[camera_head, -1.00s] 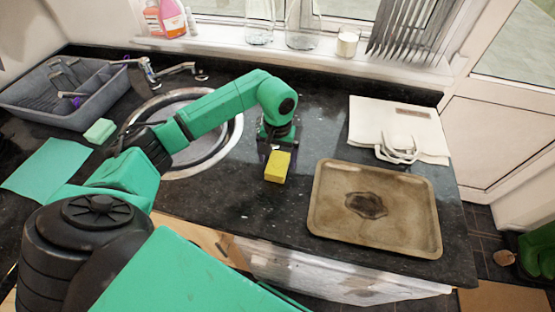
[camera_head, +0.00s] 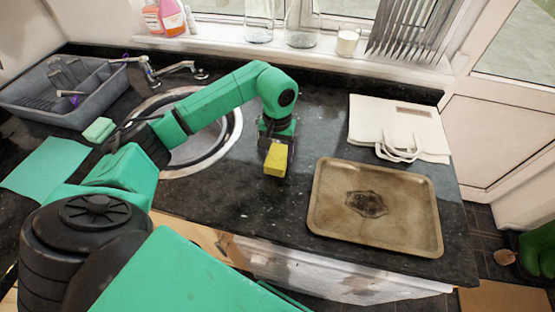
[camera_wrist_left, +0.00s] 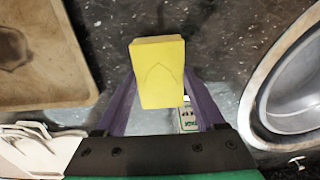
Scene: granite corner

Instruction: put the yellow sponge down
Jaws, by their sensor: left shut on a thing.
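The yellow sponge (camera_head: 275,160) is in the jaws of my left gripper (camera_head: 272,146), over the dark counter between the sink and the brown tray. In the left wrist view the sponge (camera_wrist_left: 157,75) sits between two purple fingers, which are shut on it. The sponge appears a little above the counter; I cannot tell the exact gap. My right gripper is not in view.
The brown tray (camera_head: 325,225) lies right of the sponge, with a white bag (camera_head: 425,130) behind it. The sink (camera_head: 232,135), a green sponge (camera_head: 98,130) and a grey dish rack (camera_head: 60,115) are left. Speckled counter (camera_head: 315,130) is clear around the gripper.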

